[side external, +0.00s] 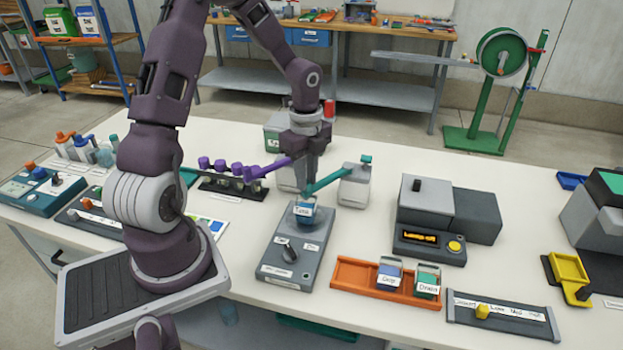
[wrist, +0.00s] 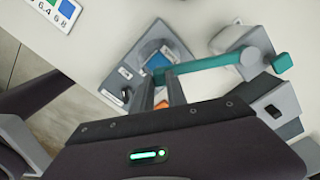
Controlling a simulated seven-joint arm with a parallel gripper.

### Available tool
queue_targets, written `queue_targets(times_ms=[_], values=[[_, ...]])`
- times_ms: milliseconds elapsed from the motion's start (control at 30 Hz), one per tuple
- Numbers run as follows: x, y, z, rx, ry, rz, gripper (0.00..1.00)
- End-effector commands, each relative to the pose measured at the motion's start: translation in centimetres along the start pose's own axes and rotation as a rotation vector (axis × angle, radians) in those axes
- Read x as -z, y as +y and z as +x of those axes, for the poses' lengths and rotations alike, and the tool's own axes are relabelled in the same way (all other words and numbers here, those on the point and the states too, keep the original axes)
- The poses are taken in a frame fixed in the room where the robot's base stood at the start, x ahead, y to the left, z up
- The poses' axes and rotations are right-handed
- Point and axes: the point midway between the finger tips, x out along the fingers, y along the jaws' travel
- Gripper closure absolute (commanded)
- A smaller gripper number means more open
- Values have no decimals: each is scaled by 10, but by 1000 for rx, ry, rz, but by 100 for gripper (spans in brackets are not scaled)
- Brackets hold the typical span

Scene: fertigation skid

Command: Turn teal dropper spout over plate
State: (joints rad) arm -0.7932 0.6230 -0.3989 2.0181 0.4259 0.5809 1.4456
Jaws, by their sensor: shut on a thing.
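The teal dropper spout (side external: 328,180) is a long bar reaching left from a grey bottle (side external: 356,188) with a teal top. Its free end is above the grey plate unit (side external: 296,255), near a small blue labelled beaker (side external: 305,211). The wrist view also shows my fingers (wrist: 160,92) at that end; the exact contact is partly hidden.
A purple spout (side external: 268,168) on another grey bottle lies close left of my gripper.

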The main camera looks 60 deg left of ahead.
Motion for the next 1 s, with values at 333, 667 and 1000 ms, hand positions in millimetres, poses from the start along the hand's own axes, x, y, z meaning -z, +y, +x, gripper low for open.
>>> queue_targets(times_ms=[333,667,1000], values=[[-4,0,0,2,-2,19,100],[-4,0,0,1,-2,17,60],[-4,-1,-8,3,-2,17,60]])
